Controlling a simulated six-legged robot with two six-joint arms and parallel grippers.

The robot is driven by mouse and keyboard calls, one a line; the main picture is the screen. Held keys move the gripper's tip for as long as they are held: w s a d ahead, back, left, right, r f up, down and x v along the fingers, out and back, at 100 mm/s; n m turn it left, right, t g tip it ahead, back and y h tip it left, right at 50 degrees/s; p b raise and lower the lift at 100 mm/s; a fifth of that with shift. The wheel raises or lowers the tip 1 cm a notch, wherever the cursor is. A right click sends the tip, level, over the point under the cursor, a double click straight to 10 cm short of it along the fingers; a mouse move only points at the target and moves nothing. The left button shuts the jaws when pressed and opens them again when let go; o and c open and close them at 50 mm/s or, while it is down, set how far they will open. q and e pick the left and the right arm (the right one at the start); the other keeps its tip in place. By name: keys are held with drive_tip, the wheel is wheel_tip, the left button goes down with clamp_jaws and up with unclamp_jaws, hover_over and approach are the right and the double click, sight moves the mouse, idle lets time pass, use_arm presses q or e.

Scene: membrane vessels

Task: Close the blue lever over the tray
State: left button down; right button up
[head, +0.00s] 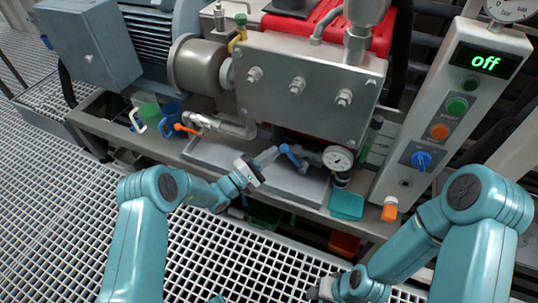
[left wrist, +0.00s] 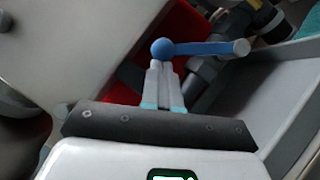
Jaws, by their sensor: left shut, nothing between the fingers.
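The blue lever (head: 293,158) sits on the pipework over the grey tray (head: 205,153), left of the round gauge. In the left wrist view the lever (left wrist: 205,48) runs sideways, with a round blue knob at its left end. The tray's wall (left wrist: 295,125) shows at the right there. My left gripper (head: 273,153) is shut and empty, its fingertips close to the lever's knob. In the left wrist view the fingertips (left wrist: 161,66) overlap the knob; I cannot tell if they touch it. My right gripper (head: 318,291) is partly cut off at the bottom edge.
An orange lever (head: 186,129) is on the pipe at the left. The steel housing (head: 305,85) hangs above. The control panel (head: 450,125) reads "off".

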sight(286, 150)
use_arm(q)
drive_tip(key=d+r+m+g+p, duration=0.1)
drive_tip(key=m, duration=0.1)
drive_tip(key=s+d+r+m+g+y+p, duration=0.1)
drive_tip(key=d+r+m+p, duration=0.1)
drive_tip(key=d+r+m+g+p, duration=0.1)
drive_tip(key=m, duration=0.1)
drive_tip(key=shift+s+d+r+y+p, duration=0.3)
drive_tip(key=shift+r+y+p, duration=0.05)
drive_tip(key=shift+y, duration=0.05)
drive_tip(key=shift+s+d+r, duration=0.15)
drive_tip(key=shift+s+d, duration=0.05)
drive_tip(key=shift+d, duration=0.4)
use_arm(e)
drive_tip(key=shift+w+a+r, duration=0.1)
drive_tip(key=shift+w+r, duration=0.05)
drive_tip(key=shift+r, duration=2.8)
use_arm(q)
drive_tip(key=shift+d, duration=0.15)
